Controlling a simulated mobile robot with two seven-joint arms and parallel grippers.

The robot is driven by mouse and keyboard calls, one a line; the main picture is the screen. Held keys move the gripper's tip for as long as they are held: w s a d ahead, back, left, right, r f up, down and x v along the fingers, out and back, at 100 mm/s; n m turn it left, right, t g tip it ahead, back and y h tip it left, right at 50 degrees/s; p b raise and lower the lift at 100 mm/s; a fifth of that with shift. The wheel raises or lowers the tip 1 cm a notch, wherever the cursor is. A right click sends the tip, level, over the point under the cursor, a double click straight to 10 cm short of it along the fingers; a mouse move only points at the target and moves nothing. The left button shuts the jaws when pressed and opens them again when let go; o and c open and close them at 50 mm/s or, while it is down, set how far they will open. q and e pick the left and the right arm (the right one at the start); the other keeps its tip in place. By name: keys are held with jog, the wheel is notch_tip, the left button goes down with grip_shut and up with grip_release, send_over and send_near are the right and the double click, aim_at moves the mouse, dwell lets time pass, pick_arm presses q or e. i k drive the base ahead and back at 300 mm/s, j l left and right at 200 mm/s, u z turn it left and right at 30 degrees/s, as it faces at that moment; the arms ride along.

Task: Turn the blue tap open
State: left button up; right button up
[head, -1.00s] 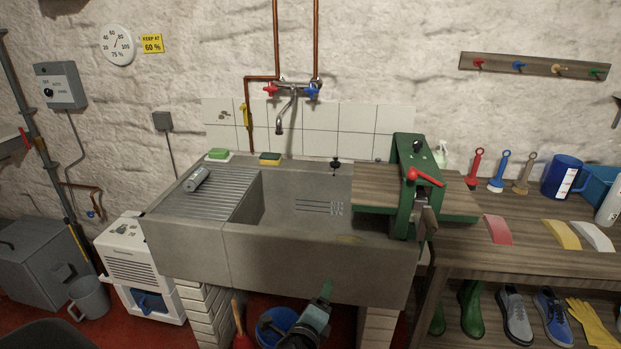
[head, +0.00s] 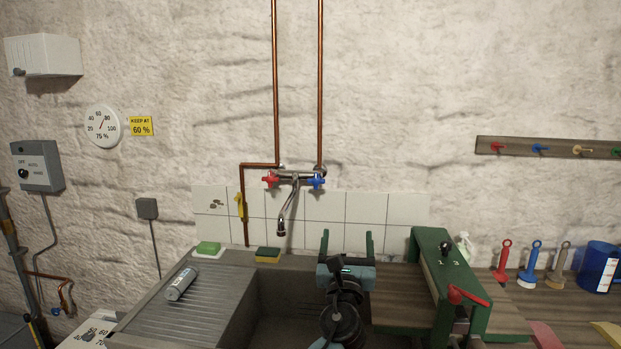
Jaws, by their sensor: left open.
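The blue tap (head: 317,183) is the right-hand handle of the wall mixer, whose spout (head: 287,212) hangs down over the sink. The red tap (head: 269,181) is the left-hand handle. My left gripper (head: 347,242) points up at the wall, its two dark green fingers apart with nothing between them. In the picture it is below and slightly right of the blue tap, apart from it. My right gripper is not in view.
A green clamp-like device (head: 447,270) stands right of my gripper. Copper pipes (head: 320,80) run up the wall above the mixer.

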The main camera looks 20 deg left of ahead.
aim_at(316, 180)
jog(key=i+j, duration=0.7)
jog(key=j, duration=0.15)
